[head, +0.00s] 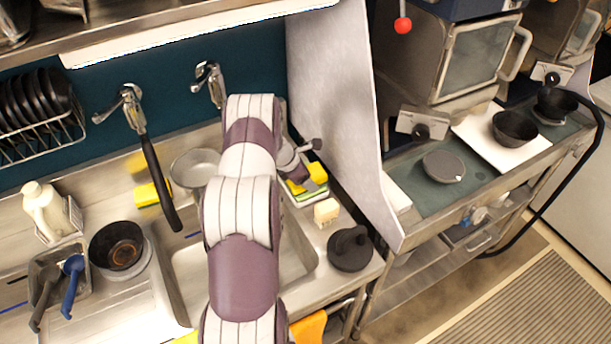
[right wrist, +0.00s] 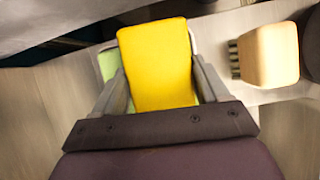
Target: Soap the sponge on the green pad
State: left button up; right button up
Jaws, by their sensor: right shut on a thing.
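My right gripper (head: 306,168) is at the back right of the sink counter, its arm reaching across the sink. It is shut on a yellow sponge (head: 318,173), which shows between its two fingers in the right wrist view (right wrist: 156,62). The green pad (head: 294,187) lies at the sponge, partly covered by the gripper and sponge; a strip of it shows left of the sponge in the right wrist view (right wrist: 108,66). I cannot tell whether sponge and pad touch. My left gripper is not in view.
A pale wooden brush (head: 326,212) and a dark round lidded item (head: 350,248) stand right of the sink. A metal partition (head: 340,100) rises close to the right.

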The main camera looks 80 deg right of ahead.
aim_at(314, 170)
jog(key=shift+f+b, duration=0.5)
jog(key=shift+f, duration=0.1)
dwell(1.4)
jog(key=shift+r, duration=0.1)
notch_tip(314, 170, up, 7)
jog(key=p, duration=0.5)
jog(key=shift+p, duration=0.35)
